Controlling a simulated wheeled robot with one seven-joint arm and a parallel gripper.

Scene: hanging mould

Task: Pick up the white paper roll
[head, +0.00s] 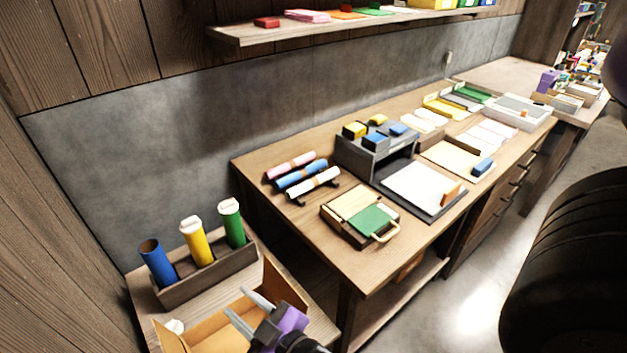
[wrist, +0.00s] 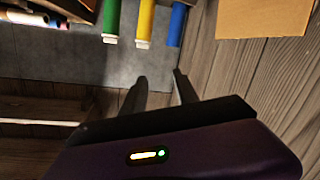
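The white paper roll (head: 314,183) lies on the wooden table in the head view. It is the front one of three rolls side by side, next to a blue roll (head: 301,174) and a pink roll (head: 290,165). Its near end rests by a small dark holder. My gripper (head: 250,311) is at the bottom of the head view, over an open cardboard box, well apart from the rolls. Its two fingers are spread with nothing between them; they also show apart in the wrist view (wrist: 160,82).
A wooden rack (head: 209,275) holds upright blue, yellow and green tubes left of the table. A wooden case with a green patch (head: 375,220) lies in front of the rolls. A grey organizer (head: 375,152) stands right of them. A shelf (head: 240,35) hangs above.

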